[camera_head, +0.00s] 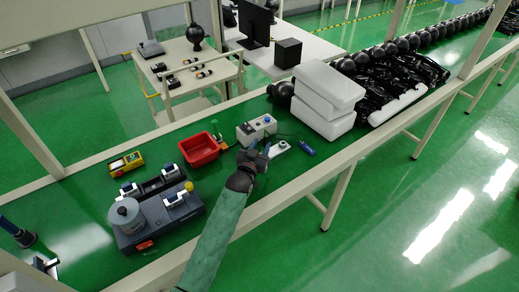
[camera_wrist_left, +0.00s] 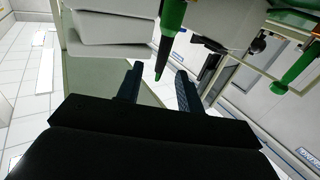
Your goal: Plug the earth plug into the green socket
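My left gripper (camera_head: 254,152) is over the green table, just in front of a white box with a blue button (camera_head: 257,129). In the left wrist view my left gripper (camera_wrist_left: 156,82) has its two fingers apart. A slim green and black piece (camera_wrist_left: 171,25), possibly the earth plug, points into the gap with its tip, with space to both fingers. I cannot tell whether it is nearer or farther than the fingertips. A second green piece (camera_wrist_left: 296,70) shows at the right of that view. I cannot make out the green socket.
A red bin (camera_head: 200,150) stands left of the white box. White blocks (camera_head: 325,98) stand to the right. A small white device (camera_head: 279,147) and a blue cylinder (camera_head: 307,149) lie beside my left gripper. A grey machine (camera_head: 160,217) stands on the left.

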